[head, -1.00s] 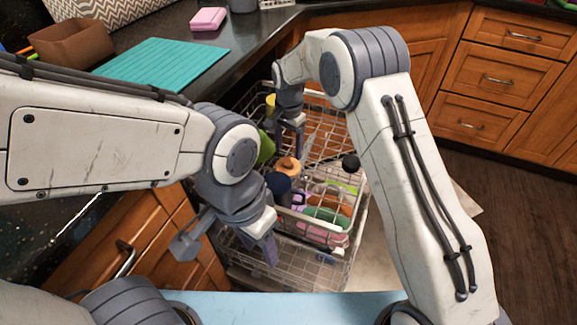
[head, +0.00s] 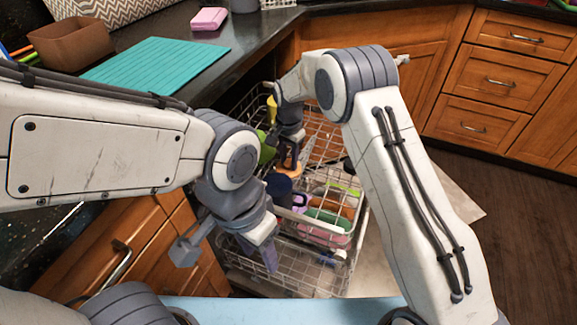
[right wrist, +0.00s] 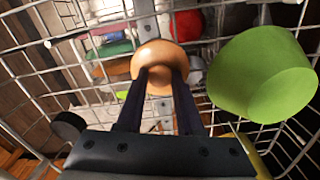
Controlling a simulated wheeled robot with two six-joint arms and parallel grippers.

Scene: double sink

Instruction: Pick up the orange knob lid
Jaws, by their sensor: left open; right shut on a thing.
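The orange knob lid (right wrist: 152,55) shows between my right fingertips in the right wrist view, its round knob toward the camera. My right gripper (right wrist: 161,78) is shut on it, one finger on each side. In the head view my right gripper (head: 289,158) is over the upper dishwasher rack, and the lid is mostly hidden by the fingers. My left gripper (head: 268,258) is open and empty, low over the near left part of the rack.
A green bowl (right wrist: 262,76) stands close to the right of my right fingers in the wrist view. A dark blue item (head: 279,186) sits in the rack below it in the head view. Wire rack walls surround the area. A teal mat (head: 160,70) lies on the counter.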

